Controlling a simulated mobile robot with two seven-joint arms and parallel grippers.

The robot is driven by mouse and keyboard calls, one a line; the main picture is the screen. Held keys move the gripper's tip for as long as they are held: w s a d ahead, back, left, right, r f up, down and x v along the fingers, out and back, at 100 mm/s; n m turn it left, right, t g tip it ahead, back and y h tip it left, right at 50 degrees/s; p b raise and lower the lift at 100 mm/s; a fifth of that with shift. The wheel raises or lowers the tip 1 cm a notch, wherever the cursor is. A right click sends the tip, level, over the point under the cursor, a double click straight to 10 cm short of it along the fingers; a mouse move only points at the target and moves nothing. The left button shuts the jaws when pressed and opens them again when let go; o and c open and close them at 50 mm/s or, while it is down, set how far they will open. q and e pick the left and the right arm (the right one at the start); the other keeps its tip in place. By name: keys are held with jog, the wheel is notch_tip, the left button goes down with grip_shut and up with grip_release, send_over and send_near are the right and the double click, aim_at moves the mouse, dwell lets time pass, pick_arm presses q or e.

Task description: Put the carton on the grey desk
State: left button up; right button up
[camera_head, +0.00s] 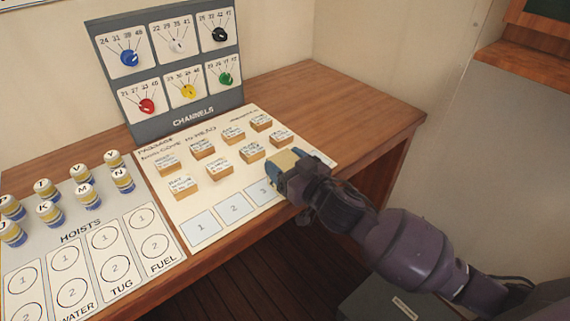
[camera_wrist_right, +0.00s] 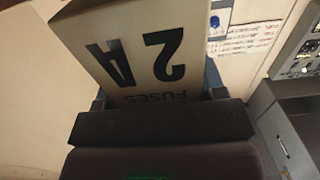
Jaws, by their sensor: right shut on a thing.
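My right gripper (camera_head: 285,165) is shut on a carton (camera_head: 283,160), which shows tan between the fingers above the front right of the white board. In the right wrist view the carton (camera_wrist_right: 150,50) is pale and printed "2 A" and "FUSES", upside down in the picture, between the fingers of my right gripper (camera_wrist_right: 160,95). Part of the carton is hidden by the gripper. A grey desk-like unit (camera_wrist_right: 268,125) with a drawer or door front stands at the right of the wrist view. My left gripper is not in view.
Several small labelled cartons (camera_head: 219,170) stand on the white board (camera_head: 180,212) on the wooden desk (camera_head: 340,100). Numbered squares line its front edge. An upright knob panel (camera_head: 170,65) is behind. Several striped cylinders (camera_head: 86,196) stand on the left board. A grey box (camera_head: 385,300) is low at the bottom.

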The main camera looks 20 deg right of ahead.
jog(key=shift+f, duration=0.3)
jog(key=o, duration=1.2)
jog(key=shift+f+b, duration=0.15)
jog(key=shift+b, duration=0.2)
jog(key=v, duration=1.1)
jog(key=shift+p, duration=0.45)
jog(key=s+d+f+m+g+h, duration=0.1)
jog(key=s+d+f+h, duration=0.1)
jog(key=f, duration=0.3)
jog(key=s+d+f+m+g+h, duration=0.1)
jog(key=s+f+h, duration=0.1)
jog(key=s+f, duration=0.2)
notch_tip(320, 180, down, 3)
jog(key=shift+d+r+g, duration=0.2)
jog(key=shift+d+g, duration=0.1)
jog(key=shift+d, duration=0.1)
jog(key=shift+o, duration=0.4)
jog(key=s+d+f+g+h, duration=0.2)
jog(key=s+f+g, duration=0.1)
jog(key=s+f, duration=0.7)
jog(key=shift+s+d+f+m+g, duration=0.2)
jog(key=shift+s+d+m+g, duration=0.1)
jog(key=shift+s+m, duration=0.15)
